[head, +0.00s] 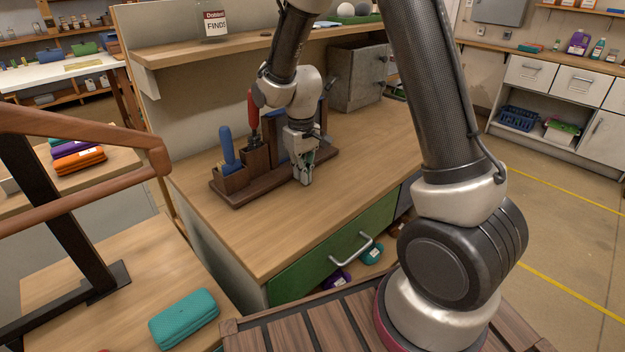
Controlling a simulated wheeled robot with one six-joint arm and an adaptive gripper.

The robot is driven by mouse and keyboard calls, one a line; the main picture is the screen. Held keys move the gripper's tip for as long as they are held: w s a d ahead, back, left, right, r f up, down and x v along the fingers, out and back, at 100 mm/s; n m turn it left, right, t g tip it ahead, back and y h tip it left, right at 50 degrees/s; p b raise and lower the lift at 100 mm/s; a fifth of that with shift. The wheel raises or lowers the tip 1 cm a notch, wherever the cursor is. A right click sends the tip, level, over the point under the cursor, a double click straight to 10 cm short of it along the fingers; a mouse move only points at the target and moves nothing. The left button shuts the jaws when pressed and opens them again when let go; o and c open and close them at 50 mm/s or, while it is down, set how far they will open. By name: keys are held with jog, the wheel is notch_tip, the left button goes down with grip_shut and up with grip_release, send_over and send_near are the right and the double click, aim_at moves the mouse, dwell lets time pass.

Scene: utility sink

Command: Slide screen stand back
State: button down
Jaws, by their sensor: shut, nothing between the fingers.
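A dark wooden stand (236,196) rests on the wooden bench top, with a long flat base and box-like holders. It carries a blue-handled item (228,148) at its left end and a red-handled item (253,112) beside it. A blue part shows behind my gripper, mostly hidden. I cannot tell which part is a screen. My gripper (305,181) is shut and empty, pointing down at the front side of the stand's right half. It hides part of the stand, and I cannot tell whether it touches it.
A grey drawer unit (357,78) stands farther back on the bench. A raised shelf (190,48) with a sign (215,24) runs behind the stand. The bench top (375,150) is clear to the right. A green drawer front (335,255) is below, with a teal case (184,318) at lower left.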

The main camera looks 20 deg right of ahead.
jog(key=w+a, duration=0.1)
jog(key=w, duration=0.3)
jog(key=w+a, duration=0.2)
jog(key=w, duration=0.2)
jog(key=w+a, duration=0.1)
jog(key=w, duration=0.3)
jog(key=shift+w+a, duration=0.4)
